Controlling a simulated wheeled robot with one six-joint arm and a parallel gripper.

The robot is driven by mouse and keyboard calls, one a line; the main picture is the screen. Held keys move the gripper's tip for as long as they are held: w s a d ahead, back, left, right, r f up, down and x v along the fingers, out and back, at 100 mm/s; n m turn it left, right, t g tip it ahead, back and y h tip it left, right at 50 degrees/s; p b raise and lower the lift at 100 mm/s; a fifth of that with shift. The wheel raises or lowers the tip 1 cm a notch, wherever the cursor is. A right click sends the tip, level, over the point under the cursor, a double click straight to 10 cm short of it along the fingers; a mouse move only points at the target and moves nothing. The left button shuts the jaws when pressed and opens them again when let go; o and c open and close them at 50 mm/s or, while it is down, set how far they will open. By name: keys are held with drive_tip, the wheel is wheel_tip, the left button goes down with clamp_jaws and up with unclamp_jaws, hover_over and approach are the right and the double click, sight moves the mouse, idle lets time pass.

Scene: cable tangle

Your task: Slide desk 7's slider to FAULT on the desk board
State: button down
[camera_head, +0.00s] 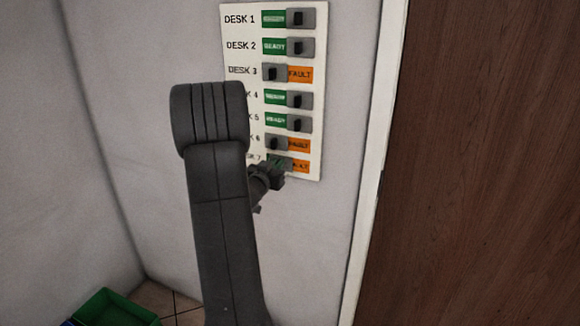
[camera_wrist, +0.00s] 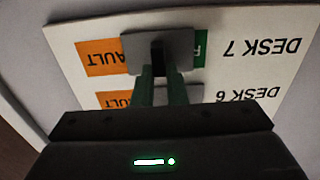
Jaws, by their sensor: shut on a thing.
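The desk board (camera_head: 314,110) hangs on the wall, its lowest row partly behind my arm. The wrist view shows it upside down, with desk 7's slider (camera_wrist: 187,47) as a grey plate with a dark knob. The plate lies between the orange FAULT label (camera_wrist: 97,57) and the green label (camera_wrist: 200,50). Most of FAULT shows, its first letter covered; only a narrow strip of green shows. My gripper (camera_wrist: 158,72) is shut on the slider's knob; in the head view my gripper (camera_head: 276,170) is at the bottom row.
Desk 6's slider (camera_head: 276,144) is just above, left beside an orange FAULT label. Desk 3 also shows FAULT; desks 1, 2, 4 and 5 show green. A brown door (camera_head: 480,160) is right of the board. A green bin (camera_head: 115,308) sits on the floor at lower left.

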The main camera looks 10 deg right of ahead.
drive_tip(key=shift+w+a, duration=0.5)
drive_tip(key=shift+a, duration=0.3)
drive_tip(key=c, duration=1.4)
unclamp_jaws()
drive_tip(key=shift+w+a, duration=0.1)
drive_tip(key=shift+a, duration=0.05)
drive_tip(key=shift+c, duration=0.2)
drive_tip(key=b+v, duration=0.2)
drive_tip(key=v, duration=1.1)
drive_tip(key=shift+s+a, duration=0.2)
drive_tip(key=shift+s, duration=0.15)
